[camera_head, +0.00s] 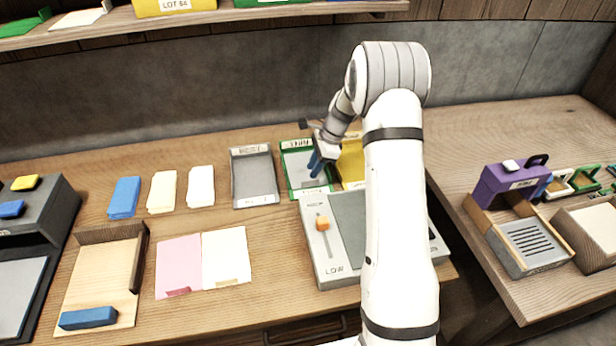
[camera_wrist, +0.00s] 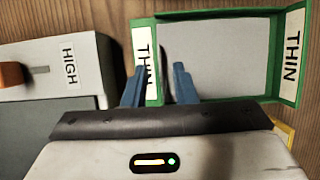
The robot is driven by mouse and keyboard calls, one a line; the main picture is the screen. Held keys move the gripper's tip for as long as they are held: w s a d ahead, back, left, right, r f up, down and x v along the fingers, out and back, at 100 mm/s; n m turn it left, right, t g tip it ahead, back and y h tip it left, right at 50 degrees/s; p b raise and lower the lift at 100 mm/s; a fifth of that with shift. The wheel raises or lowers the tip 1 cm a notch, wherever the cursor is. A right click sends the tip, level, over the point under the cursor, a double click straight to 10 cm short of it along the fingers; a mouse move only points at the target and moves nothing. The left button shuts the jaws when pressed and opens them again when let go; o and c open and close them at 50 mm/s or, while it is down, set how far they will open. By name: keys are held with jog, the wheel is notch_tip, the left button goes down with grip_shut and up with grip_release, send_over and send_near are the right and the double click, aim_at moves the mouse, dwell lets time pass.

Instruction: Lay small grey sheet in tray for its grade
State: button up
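A green-rimmed tray (camera_head: 283,172) stands at the back of the bench. In the wrist view this tray (camera_wrist: 216,15) carries THIN labels at both ends. A flat pale grey surface (camera_wrist: 220,60) fills its inside; I cannot tell whether it is the small grey sheet or the tray's floor. My gripper (camera_head: 317,163) is low over the tray. In the wrist view my gripper (camera_wrist: 157,75) has its two blue fingers apart with nothing between them.
A grey tray (camera_head: 234,180) is left of the green one, and a yellow one (camera_head: 352,163) is partly hidden right. A slider device (camera_head: 310,240) with an orange knob (camera_head: 322,223) stands in front. Blue, cream and white stacks (camera_head: 201,187) and pink and cream sheets (camera_head: 180,264) lie left.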

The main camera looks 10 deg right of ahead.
jog(key=s+r+n+h, duration=0.1)
jog(key=s+r+n, duration=0.45)
jog(key=r, duration=0.85)
jog(key=s+a+r+n+t+h, duration=0.1)
jog(key=s+n, duration=0.5)
jog(key=s, duration=0.8)
jog(key=s+a+r+n+t+h, duration=0.1)
jog(key=s+n, duration=0.5)
jog(key=s, duration=0.8)
jog(key=shift+s+r+t+h+b, duration=0.35)
jog(key=shift+r+h, duration=0.35)
jog(key=shift+r, duration=0.45)
jog(key=shift+w+n, duration=0.1)
jog(key=shift+n, duration=0.15)
